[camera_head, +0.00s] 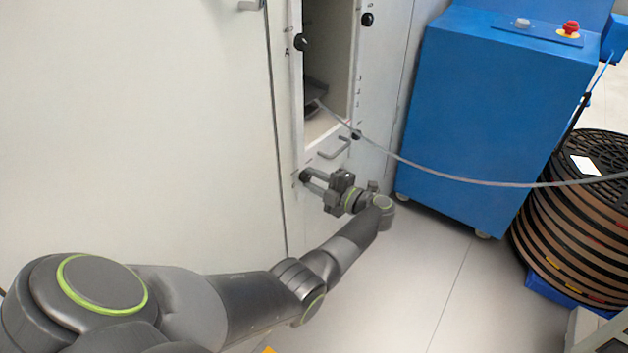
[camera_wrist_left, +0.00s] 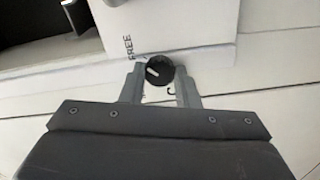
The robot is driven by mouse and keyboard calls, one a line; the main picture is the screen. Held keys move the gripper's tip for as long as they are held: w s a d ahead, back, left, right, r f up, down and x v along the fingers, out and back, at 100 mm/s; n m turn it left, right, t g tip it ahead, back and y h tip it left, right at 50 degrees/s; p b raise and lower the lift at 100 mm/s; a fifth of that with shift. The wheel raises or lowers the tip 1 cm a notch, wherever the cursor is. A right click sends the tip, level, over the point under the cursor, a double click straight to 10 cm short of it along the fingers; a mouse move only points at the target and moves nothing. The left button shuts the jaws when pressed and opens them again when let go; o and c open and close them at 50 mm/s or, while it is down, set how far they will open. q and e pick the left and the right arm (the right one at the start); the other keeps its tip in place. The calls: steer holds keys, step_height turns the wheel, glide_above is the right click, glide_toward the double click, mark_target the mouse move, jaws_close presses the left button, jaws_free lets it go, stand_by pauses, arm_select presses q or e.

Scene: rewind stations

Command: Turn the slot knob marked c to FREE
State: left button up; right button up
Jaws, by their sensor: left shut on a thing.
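The slot knob marked c (camera_wrist_left: 160,70) is a round black knob with a white pointer mark, on a white panel. In the left wrist view the word FREE is printed to its upper left, and a letter c sits just below it. The pointer lies on the knob's left side, slanting up to the left; I cannot tell its exact setting. My left gripper (camera_wrist_left: 160,82) is shut on this knob, one finger on each side. In the head view the left gripper (camera_head: 312,181) reaches the low part of the cabinet front. My right gripper is not in view.
The white cabinet (camera_head: 190,120) has an open slot with a grey cable (camera_head: 430,172) running out to the right. A handle (camera_head: 334,149) sticks out above my gripper. A blue machine (camera_head: 485,110) and stacked reels (camera_head: 570,220) stand right. The floor between is clear.

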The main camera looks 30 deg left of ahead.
arm_select(q)
steer(key=o, duration=1)
steer(key=shift+c, duration=0.2)
steer(key=shift+d, duration=0.1)
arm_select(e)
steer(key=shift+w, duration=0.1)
arm_select(q)
steer(key=s+d+b, duration=0.1)
steer(key=d+b, duration=0.1)
steer(key=d, duration=1.5)
steer(key=shift+s+d, duration=0.15)
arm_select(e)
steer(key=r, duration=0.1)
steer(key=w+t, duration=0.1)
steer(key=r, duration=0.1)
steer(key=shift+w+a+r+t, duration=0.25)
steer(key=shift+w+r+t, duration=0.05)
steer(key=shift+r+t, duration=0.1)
